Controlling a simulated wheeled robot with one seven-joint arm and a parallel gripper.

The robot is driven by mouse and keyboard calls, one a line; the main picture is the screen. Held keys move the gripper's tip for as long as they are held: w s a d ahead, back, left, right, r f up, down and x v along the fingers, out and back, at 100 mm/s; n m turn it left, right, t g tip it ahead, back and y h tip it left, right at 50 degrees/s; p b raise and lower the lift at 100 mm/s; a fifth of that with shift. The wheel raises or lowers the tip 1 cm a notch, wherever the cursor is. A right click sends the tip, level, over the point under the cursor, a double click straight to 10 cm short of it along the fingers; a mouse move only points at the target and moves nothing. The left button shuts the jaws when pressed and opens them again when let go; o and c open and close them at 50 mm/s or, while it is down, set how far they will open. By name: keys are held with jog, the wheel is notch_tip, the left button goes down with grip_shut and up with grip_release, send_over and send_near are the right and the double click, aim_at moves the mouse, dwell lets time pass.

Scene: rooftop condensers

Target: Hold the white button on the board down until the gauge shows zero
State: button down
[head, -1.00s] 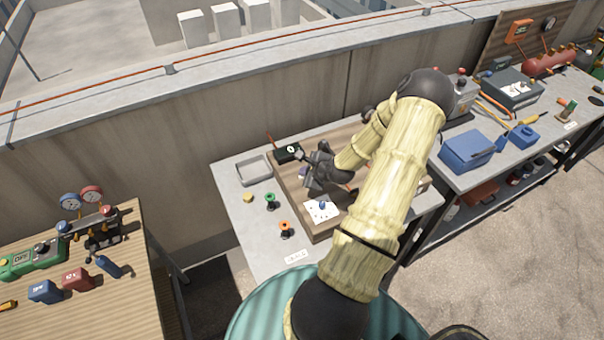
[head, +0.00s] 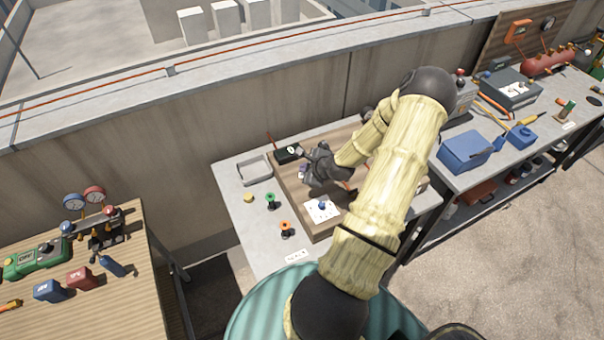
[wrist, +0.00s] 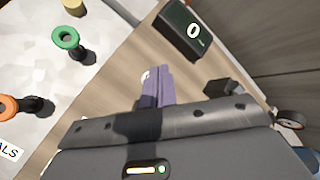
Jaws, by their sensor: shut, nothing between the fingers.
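The wooden board (head: 285,193) lies on the grey bench, with my arm reaching over it from the right. My gripper (wrist: 155,72) is shut, its purple fingers together and empty, pointing down at the board. It also shows small and dark in the head view (head: 303,170). A small white spot, likely the white button (wrist: 145,76), shows beside the fingertips, mostly hidden by them; I cannot tell whether they touch or press it. A black box (wrist: 178,22) just beyond the fingertips bears a white ring-shaped mark like a 0. I cannot tell whether this is the gauge's reading.
A green-topped knob (head: 270,200), an orange-topped knob (head: 286,228) and a yellow piece (head: 248,198) stand left of the board. A grey tray (head: 254,169) lies behind them. A white plate with a blue knob (head: 322,206) is on the board's near part.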

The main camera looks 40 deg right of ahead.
notch_tip(320, 180, up, 5)
jog(key=p, duration=0.4)
dwell(0.6)
jog(key=s+a+r+n+g, duration=0.1)
jog(key=a+r+n+g, duration=0.1)
jog(key=a+r+n, duration=0.4)
jog(key=a+r+n+g, duration=0.3)
jog(key=a+n, duration=0.6)
jog(key=s+a+r+n, duration=0.5)
jog(key=a+n, duration=0.1)
jog(key=a, duration=0.1)
jog(key=s+a+r+n+g+b, duration=0.1)
jog(key=s+a+r+n, duration=0.4)
jog(key=a+n, duration=0.1)
jog(key=shift+s+a+r+g, duration=0.25)
jog(key=shift+a+r+g, duration=0.05)
jog(key=shift+a, duration=0.3)
